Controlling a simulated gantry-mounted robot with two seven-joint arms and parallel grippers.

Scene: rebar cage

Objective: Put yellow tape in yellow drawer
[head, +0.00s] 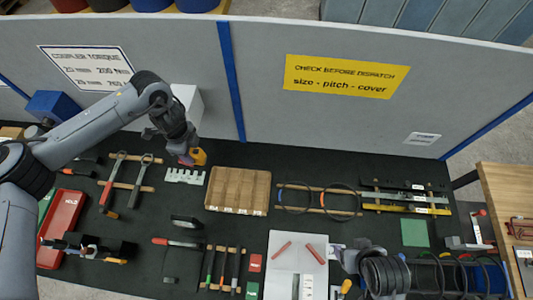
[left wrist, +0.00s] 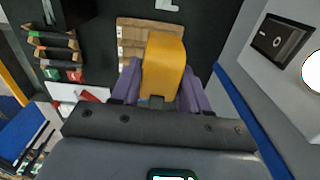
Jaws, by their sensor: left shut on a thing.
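The yellow tape (head: 199,157) is a small yellow block-shaped case, held above the dark bench near the back panel in the head view. In the left wrist view the tape (left wrist: 164,68) sits between two purple fingers. My left gripper (head: 187,158) is shut on it, and its fingers (left wrist: 157,95) lie along both sides of the case. The tape is apart from the bench, behind and left of the wooden tray. I cannot make out a yellow drawer in either view.
A wooden compartment tray (head: 237,208) and a white notched rack (head: 185,176) stand near the tape. A blue box (head: 55,106) and a white box (head: 189,100) are by the grey panel (head: 260,80).

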